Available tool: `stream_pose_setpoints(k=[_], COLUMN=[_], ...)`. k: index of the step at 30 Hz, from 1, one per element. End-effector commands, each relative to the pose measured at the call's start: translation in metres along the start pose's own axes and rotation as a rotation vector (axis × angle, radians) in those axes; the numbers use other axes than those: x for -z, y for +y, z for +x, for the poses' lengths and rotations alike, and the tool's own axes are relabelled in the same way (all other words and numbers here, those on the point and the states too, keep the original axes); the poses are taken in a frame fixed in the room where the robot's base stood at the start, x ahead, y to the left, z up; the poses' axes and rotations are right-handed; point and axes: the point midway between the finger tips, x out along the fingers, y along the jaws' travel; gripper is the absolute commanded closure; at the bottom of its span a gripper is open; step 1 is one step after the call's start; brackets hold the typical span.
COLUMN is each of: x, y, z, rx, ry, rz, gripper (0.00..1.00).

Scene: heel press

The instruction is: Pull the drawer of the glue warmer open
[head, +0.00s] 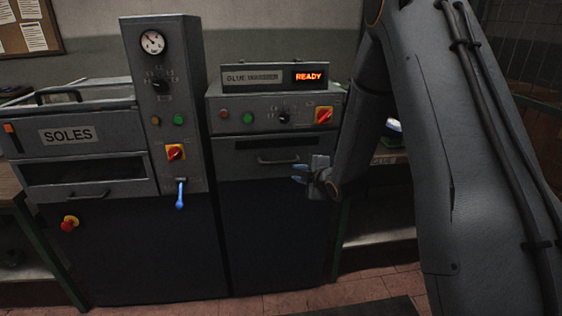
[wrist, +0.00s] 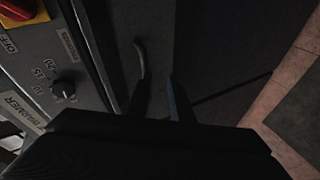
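The glue warmer (head: 262,105) is a grey cabinet with a name plate and a lit READY display. Its closed drawer (head: 236,170) has a curved bar handle (head: 278,161). The handle also shows in the wrist view (wrist: 141,58), just beyond the left finger's tip. My gripper (head: 299,173) is in front of the drawer, at the right of and slightly below the handle. In the wrist view its two fingers (wrist: 158,92) stand apart with nothing seen between them. I cannot tell whether a finger touches the handle.
Above the drawer are a knob (head: 283,116) and a red-yellow switch (head: 323,115). At the left stands the SOLES oven (head: 90,165) with a control column and a blue lever (head: 180,194). The tiled floor (head: 350,291) in front is clear.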

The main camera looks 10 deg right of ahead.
Motion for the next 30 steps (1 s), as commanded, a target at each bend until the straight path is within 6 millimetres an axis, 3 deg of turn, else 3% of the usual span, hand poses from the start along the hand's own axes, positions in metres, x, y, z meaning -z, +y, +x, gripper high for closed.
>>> stream_pose_setpoints(k=[3,9,14,24,30], x=[0.008,0.017,0.02,0.028,0.029], y=[0.005,0.012,0.015,0.024,0.026], z=[0.014,0.022,0.036,0.084,0.095], rx=[-0.102,-0.191,-0.196,-0.194,-0.194], ry=[0.083,0.141,0.144,0.143,0.142], rz=[-0.134,-0.234,-0.239,-0.237,-0.237], gripper=[0.8,0.8,0.8,0.8,0.8])
